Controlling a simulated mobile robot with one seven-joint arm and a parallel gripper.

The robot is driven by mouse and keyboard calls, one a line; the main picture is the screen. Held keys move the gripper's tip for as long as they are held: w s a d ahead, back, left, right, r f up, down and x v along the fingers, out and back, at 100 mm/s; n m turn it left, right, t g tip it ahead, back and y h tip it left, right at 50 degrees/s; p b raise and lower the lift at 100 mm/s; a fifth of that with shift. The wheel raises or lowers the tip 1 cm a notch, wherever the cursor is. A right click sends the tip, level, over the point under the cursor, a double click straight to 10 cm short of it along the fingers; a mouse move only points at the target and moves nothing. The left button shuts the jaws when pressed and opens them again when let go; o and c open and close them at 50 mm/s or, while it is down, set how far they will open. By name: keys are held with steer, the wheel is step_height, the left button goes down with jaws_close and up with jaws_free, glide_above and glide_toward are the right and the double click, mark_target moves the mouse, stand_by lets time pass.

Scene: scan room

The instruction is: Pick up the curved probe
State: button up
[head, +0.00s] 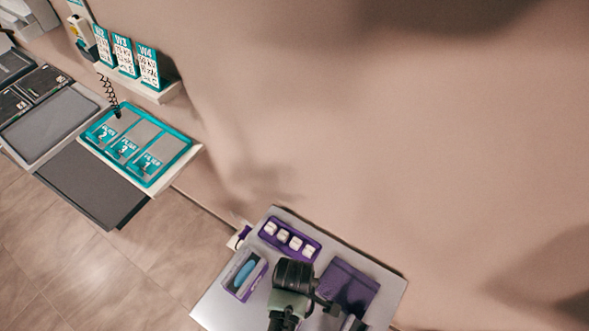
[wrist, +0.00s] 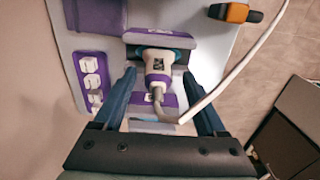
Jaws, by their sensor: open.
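A white and purple probe (wrist: 158,67) with a dark label on its handle shows in the wrist view. Its wide head points up the picture, and a grey-white cable (wrist: 170,116) leaves its lower end. Teal edges show at both sides of the head, against a dark and purple holder (wrist: 158,30). My gripper (wrist: 159,78) is open, with one blue finger on each side of the probe. Gaps show between the fingers and the handle; I cannot tell the height difference. In the head view my arm hides the probe.
A light tabletop (head: 212,302) carries a purple rack (head: 268,239) of white pieces, a purple tray with a blue item (head: 245,274) and a purple box (head: 349,284). A black and orange object (wrist: 236,13) lies near the edge. The cable crosses beside the right finger.

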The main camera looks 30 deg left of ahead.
steer(key=shift+w+f, duration=0.15)
steer(key=shift+f, duration=1.3)
jaws_close()
steer(key=shift+r, duration=0.1)
